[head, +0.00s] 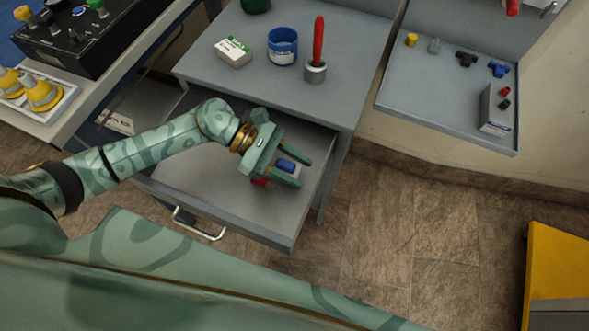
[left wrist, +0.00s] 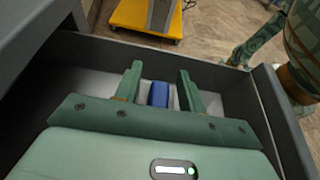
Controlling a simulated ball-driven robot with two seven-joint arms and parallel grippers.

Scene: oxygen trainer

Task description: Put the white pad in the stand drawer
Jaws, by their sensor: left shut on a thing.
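The stand drawer (head: 195,180) is pulled open below the grey stand top, its handle at the front. My left gripper (head: 290,170) is over the right part of the open drawer, pointing down into it. My right gripper is not in view.
A red thing (head: 260,182) shows beside the gripper. The stand top (head: 215,75) holds a white-green box (head: 233,53), a blue cup (head: 283,47) and a red-handled tool in a holder (head: 316,68). The drawer's left part is clear. A yellow thing (head: 558,265) stands at right.

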